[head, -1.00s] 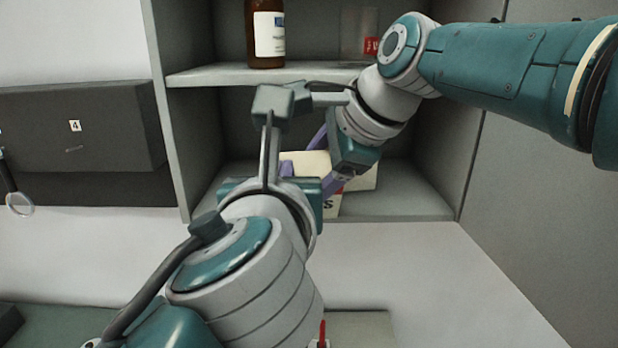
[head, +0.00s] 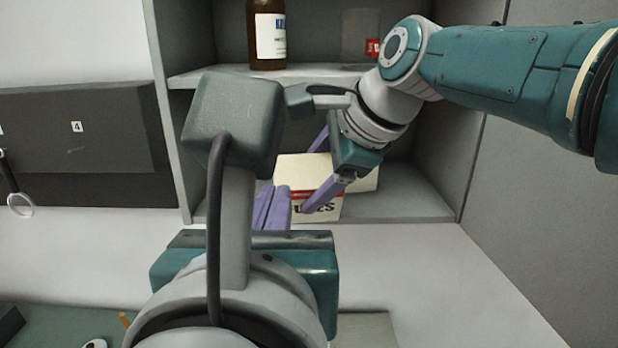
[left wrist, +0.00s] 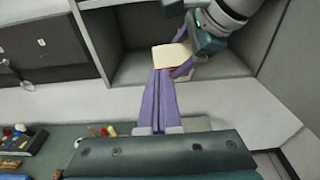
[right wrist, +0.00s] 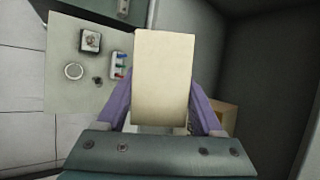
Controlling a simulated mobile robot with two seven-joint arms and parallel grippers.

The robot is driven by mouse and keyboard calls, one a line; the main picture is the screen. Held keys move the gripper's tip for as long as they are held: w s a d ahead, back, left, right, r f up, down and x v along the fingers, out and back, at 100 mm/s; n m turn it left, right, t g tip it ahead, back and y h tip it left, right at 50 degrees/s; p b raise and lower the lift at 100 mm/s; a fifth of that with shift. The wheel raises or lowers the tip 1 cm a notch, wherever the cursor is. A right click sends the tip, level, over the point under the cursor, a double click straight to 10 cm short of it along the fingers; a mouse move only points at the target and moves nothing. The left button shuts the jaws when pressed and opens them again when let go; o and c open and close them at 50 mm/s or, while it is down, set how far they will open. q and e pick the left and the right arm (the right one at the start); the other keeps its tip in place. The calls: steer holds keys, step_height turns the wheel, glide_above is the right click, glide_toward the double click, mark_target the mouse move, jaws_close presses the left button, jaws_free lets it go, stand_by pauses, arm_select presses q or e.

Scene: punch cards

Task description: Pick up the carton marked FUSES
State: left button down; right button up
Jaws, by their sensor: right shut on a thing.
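The carton marked FUSES (head: 300,172) is cream with a red band and dark letters, only partly readable. It is at the front of the lower cabinet compartment; I cannot tell whether it still touches the shelf. My right gripper (head: 312,178) reaches in from the right, its purple fingers on either side of the carton. The right wrist view shows the carton's plain cream face (right wrist: 162,78) between the fingers. My left gripper (head: 270,208) is in front of the carton, fingers together and empty. The left wrist view shows those fingers (left wrist: 163,78) pointing towards the carton.
Another cream box (head: 366,179) stands behind the carton to the right. The shelf above (head: 225,76) holds a brown bottle (head: 267,35) and a clear container with a red label (head: 372,47). Cabinet walls close in both sides. A dark drawer marked 4 (head: 76,127) is at left.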

steer(key=shift+f, duration=0.1)
arm_select(q)
steer(key=s+a+f+n+g+y, duration=0.1)
steer(key=s+a+f+n+g, duration=0.2)
steer(key=a+f+n, duration=0.35)
steer(key=s+a+f+n+g+y, duration=0.1)
steer(key=s+a+f+n+g, duration=0.25)
steer(key=n, duration=0.65)
steer(key=s+a+f+n+g+h, duration=0.1)
steer(key=s+a+f+n+g, duration=0.1)
steer(key=s+n, duration=0.5)
steer(key=s+a+f+n+g+h, duration=0.1)
steer(key=s+a+f+n+g, duration=0.1)
steer(key=s+n, duration=0.5)
steer(key=a+n+g, duration=0.1)
steer(key=n+g, duration=0.1)
steer(key=n, duration=0.1)
steer(key=shift+a+f, duration=0.25)
steer(key=shift+n, duration=0.25)
